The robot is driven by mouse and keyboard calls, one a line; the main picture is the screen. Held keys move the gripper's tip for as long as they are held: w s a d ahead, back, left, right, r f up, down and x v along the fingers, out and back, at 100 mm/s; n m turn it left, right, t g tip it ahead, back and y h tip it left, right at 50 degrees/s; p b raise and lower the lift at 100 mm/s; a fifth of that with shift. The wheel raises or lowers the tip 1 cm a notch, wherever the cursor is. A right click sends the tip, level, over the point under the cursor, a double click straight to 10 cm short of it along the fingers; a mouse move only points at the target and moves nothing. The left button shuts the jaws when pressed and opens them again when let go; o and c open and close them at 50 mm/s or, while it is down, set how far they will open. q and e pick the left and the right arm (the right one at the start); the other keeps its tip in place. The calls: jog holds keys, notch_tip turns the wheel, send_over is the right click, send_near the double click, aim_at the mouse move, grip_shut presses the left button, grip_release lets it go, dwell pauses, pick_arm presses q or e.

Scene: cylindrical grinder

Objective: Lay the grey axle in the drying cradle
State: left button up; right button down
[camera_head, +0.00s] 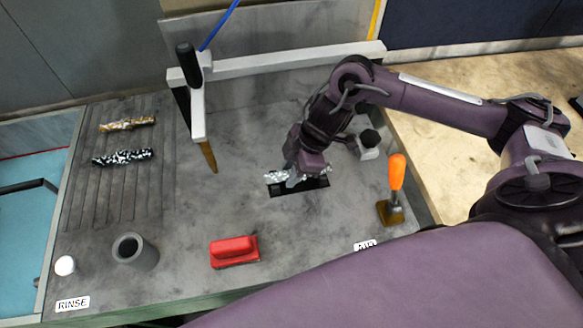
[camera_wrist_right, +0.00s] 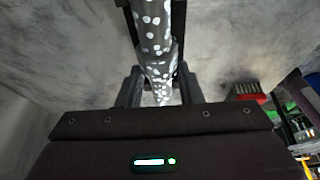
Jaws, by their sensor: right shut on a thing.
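The grey axle (camera_head: 279,177), speckled with white spots, is in my right gripper (camera_head: 300,176). In the wrist view the axle (camera_wrist_right: 155,45) runs up and away between the two dark fingers (camera_wrist_right: 158,92), which are shut on it. In the head view the axle lies over a black rectangular slot or holder (camera_head: 318,184) in the bench top, which may be the drying cradle. Dark rails flank the axle in the wrist view. I cannot tell whether it touches the holder. My left gripper is not in view.
A yellow patterned axle (camera_head: 127,123) and a black-and-white one (camera_head: 122,157) lie on the ribbed area at left. A grey cup (camera_head: 135,251), red block (camera_head: 234,251) and orange-handled tool (camera_head: 396,185) stand around. A white frame with a black-knobbed lever (camera_head: 198,105) stands behind.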

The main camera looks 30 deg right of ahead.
jog(key=c, duration=1)
grip_release()
jog(key=shift+o, duration=0.4)
jog(key=b+v, duration=0.1)
jog(key=v, duration=0.7)
jog(key=shift+f, duration=0.1)
